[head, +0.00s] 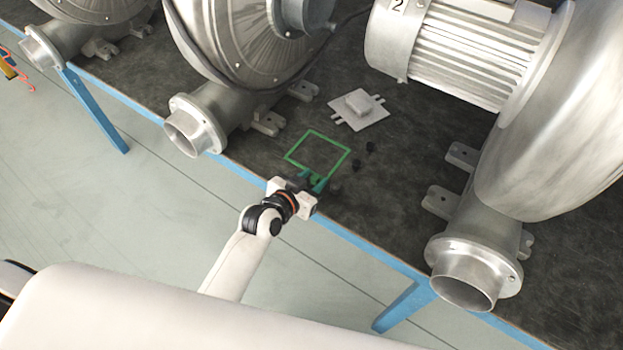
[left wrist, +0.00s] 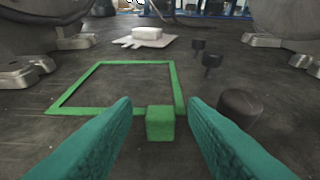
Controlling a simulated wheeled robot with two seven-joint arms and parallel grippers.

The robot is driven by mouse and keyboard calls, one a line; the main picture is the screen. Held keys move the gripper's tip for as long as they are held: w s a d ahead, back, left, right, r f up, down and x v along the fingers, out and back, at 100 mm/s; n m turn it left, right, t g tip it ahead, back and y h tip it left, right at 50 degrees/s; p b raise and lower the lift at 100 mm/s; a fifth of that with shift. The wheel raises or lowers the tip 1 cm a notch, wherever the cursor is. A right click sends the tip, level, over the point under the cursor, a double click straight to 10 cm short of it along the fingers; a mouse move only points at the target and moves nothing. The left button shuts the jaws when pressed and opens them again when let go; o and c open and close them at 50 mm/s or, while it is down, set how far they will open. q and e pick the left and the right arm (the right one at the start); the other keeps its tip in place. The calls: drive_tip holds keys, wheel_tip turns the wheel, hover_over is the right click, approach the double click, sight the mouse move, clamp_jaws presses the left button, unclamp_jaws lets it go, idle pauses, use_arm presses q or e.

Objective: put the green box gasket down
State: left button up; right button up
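The green box gasket (head: 331,141) is a thin square frame lying on the dark bench top, at the bench's front edge between two blowers. It also shows in the left wrist view (left wrist: 177,88), where it looks flat on the bench. A small green block (left wrist: 160,123) stands at its near side. My left gripper (head: 314,181) is at this near side. Its teal fingers (left wrist: 160,112) are apart, one on each side of the block, with a visible gap on both sides. My right gripper is in neither view.
A pale plate with a raised block (head: 358,106) lies behind the gasket. Small dark knobs (head: 371,146) stand right of it; one (left wrist: 240,106) is close to my right-hand finger. Blower outlets (head: 195,126) (head: 470,273) flank the spot. The blue bench edge (head: 375,249) runs in front.

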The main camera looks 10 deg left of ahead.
use_arm(q)
drive_tip(key=shift+s+r, duration=0.1)
drive_tip(key=shift+r, duration=0.1)
drive_tip(key=v, duration=1.2)
drive_tip(key=s+a+f+g+y, duration=0.1)
drive_tip(key=s+f+g, duration=0.15)
drive_tip(key=f, duration=0.75)
drive_tip(key=s+a+f+n+g+y, duration=0.15)
drive_tip(key=s+f, duration=0.25)
drive_tip(key=f, duration=0.5)
drive_tip(key=s+a+f+g, duration=0.1)
drive_tip(key=s+f+g, duration=0.15)
drive_tip(key=f, duration=0.75)
drive_tip(key=s+a+f+g+y, duration=0.1)
drive_tip(key=s+a+f+g, duration=0.1)
drive_tip(key=s+f, duration=0.6)
drive_tip(key=s+a+f+g+y, duration=0.1)
drive_tip(key=s+f, duration=0.6)
drive_tip(key=s, duration=0.8)
drive_tip(key=shift+s+a+f+g, duration=0.15)
drive_tip(key=shift+a+f+g, duration=0.25)
drive_tip(key=shift+a+g, duration=0.6)
